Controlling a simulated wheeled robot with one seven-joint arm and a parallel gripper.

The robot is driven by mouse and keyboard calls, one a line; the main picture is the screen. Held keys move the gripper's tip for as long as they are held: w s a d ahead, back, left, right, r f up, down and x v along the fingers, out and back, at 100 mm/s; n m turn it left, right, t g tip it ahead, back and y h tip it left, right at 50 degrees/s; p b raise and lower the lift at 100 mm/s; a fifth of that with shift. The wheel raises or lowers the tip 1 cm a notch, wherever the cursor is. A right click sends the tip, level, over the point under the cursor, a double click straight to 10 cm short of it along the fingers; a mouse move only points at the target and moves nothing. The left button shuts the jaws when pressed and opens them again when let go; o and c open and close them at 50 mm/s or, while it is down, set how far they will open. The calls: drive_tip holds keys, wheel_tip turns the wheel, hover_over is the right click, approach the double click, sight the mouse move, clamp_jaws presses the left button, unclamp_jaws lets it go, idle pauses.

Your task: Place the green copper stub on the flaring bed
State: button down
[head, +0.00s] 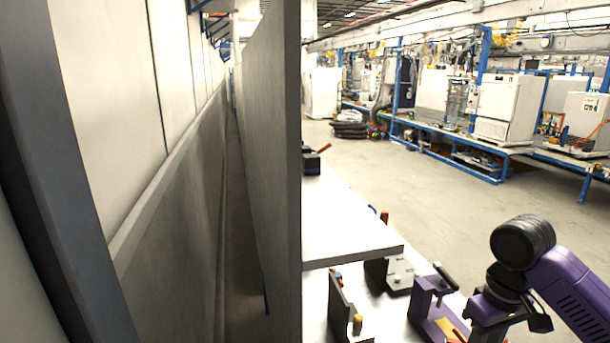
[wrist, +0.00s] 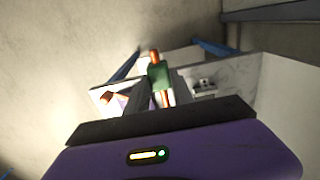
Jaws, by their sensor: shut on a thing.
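The green copper stub (wrist: 159,75) shows in the wrist view, a green middle with copper-coloured ends. It stands out in front of my gripper (wrist: 160,90), which is shut on it. A small grey block with dark openings (wrist: 204,87) lies to its right on a pale surface and may be the flaring bed. In the head view, a light grey block with dark spots (head: 399,274) sits on the lower white surface. I cannot tell for sure which piece is the flaring bed. In the head view my fingertips and the stub cannot be made out.
A tall grey panel (head: 272,170) stands left of the white bench (head: 345,222). A dark upright plate (head: 338,306) and a purple bracket (head: 424,300) stand near the bench front. A copper-ended piece (wrist: 108,97) lies left of the stub. Open floor (head: 385,165) extends beyond the bench.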

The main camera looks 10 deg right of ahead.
drive_tip(key=shift+w+a+r, duration=0.1)
drive_tip(key=shift+w, duration=0.25)
drive_tip(key=shift+w+a+f+m, duration=0.1)
drive_tip(key=shift+w+f+m, duration=0.1)
drive_tip(key=shift+w+m, duration=0.25)
drive_tip(key=w+a+f+m, duration=0.1)
drive_tip(key=a+f, duration=1.1)
drive_tip(key=a, duration=0.2)
drive_tip(key=s+a+f+n, duration=0.1)
drive_tip(key=s+a+f, duration=0.5)
drive_tip(key=a+f, duration=0.2)
drive_tip(key=shift+s+a+f+n+b, duration=0.15)
drive_tip(key=shift+s+f+n+b, duration=0.2)
drive_tip(key=shift+f, duration=0.3)
